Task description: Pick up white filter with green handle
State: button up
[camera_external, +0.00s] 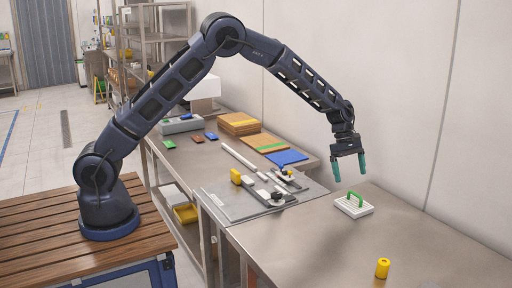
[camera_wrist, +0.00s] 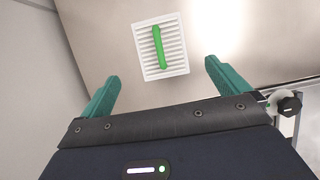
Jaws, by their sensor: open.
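The white filter (camera_external: 347,209) lies flat on the metal table, with its green handle (camera_external: 357,198) standing up on top. In the wrist view the white filter (camera_wrist: 176,63) shows its slatted top, and the green handle (camera_wrist: 158,47) runs lengthwise along its middle. My gripper (camera_external: 348,168) hangs above the table, apart from the filter and a little above it, with its green fingers pointing down. In the wrist view my gripper (camera_wrist: 160,85) has its two fingers spread wide, with nothing between them. The filter shows beyond the fingertips, between their lines.
A yellow cylinder (camera_external: 382,268) stands near the table's front right. A blue sheet (camera_external: 287,158) and brown boards (camera_external: 239,123) lie farther back. A wall rises behind. The table around the filter is clear.

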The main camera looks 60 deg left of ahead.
aim_at(352, 193)
jog(key=x, duration=0.5)
jog(key=shift+f, duration=0.25)
jog(key=shift+a+x, duration=0.15)
jog(key=shift+x, duration=1.1)
jog(key=shift+a+x, duration=0.2)
jog(key=shift+x, duration=1.1)
jog(key=shift+f, duration=0.1)
jog(key=c, duration=0.8)
